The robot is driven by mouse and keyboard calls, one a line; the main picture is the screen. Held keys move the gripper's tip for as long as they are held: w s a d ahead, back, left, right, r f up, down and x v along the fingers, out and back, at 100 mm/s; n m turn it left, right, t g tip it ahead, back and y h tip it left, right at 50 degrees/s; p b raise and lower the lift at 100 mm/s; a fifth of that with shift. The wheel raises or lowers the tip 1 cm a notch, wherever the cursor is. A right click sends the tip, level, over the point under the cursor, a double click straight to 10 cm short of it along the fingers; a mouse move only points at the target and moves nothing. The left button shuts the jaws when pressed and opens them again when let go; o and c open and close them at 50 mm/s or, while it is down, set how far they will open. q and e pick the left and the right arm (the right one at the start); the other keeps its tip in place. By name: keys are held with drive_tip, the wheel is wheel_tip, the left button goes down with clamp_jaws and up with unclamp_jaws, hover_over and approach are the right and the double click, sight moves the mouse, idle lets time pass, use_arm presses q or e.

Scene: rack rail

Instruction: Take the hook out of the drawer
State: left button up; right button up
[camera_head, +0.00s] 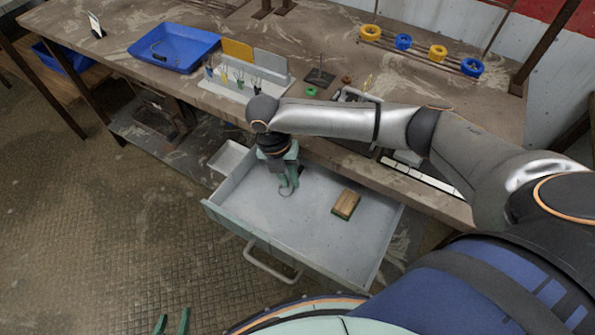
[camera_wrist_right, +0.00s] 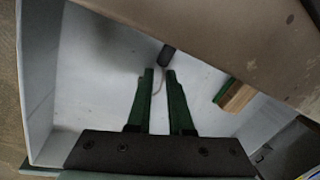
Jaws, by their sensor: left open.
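The pulled-out grey drawer (camera_head: 325,235) has the hook in it, a thin curved wire (camera_head: 286,193) partly hidden by my right gripper. In the right wrist view the hook shows a dark end (camera_wrist_right: 167,55) and a thin wire (camera_wrist_right: 158,84) running toward the gap between the fingers. My right gripper (camera_head: 289,184) points down into the drawer, at the hook. Its green fingers (camera_wrist_right: 158,72) stand apart with a narrow gap; I see no clear contact with the wire. My left gripper (camera_head: 172,322) is open and empty at the bottom left, away from the drawer.
A wooden block with a green edge (camera_head: 346,204) lies in the drawer, right of the right gripper. The drawer handle (camera_head: 270,264) faces front. The workbench (camera_head: 330,155) overhangs the drawer's back. A blue tray (camera_head: 174,47) and a rack of tools (camera_head: 243,84) stand on the bench.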

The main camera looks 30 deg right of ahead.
clamp_jaws()
idle(0.5)
